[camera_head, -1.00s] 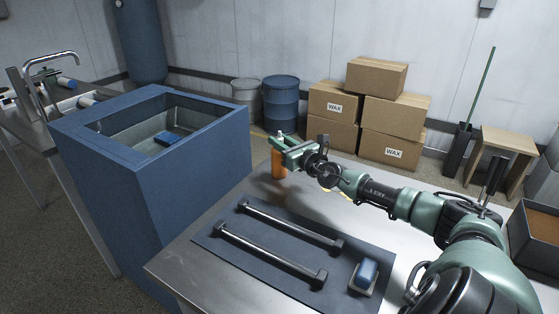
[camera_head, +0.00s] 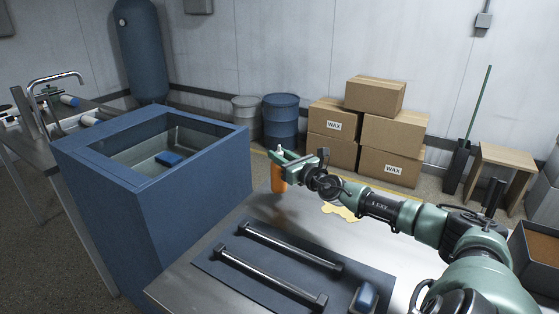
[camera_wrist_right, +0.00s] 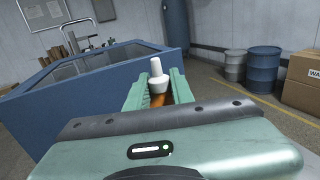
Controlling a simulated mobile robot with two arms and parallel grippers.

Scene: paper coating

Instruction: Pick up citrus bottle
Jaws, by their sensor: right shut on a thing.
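The citrus bottle (camera_head: 278,180) is orange with a white nozzle top. It is upright at the far left of the metal table (camera_head: 210,252). My right gripper (camera_head: 281,158) is shut on the upper part of the bottle, with the nozzle showing above the fingers. In the right wrist view, the white nozzle (camera_wrist_right: 158,76) stands between the two green fingers, with a little orange below it. I cannot tell exactly how far the bottle's base is from the table top. My left gripper is not in view.
A blue open tank (camera_head: 150,200) with a blue block (camera_head: 169,159) inside stands left of the bottle. A dark mat (camera_head: 215,268) with two bars lies in front. A yellowish puddle (camera_head: 341,212) is under my right arm. Cardboard boxes (camera_head: 390,168) stand behind.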

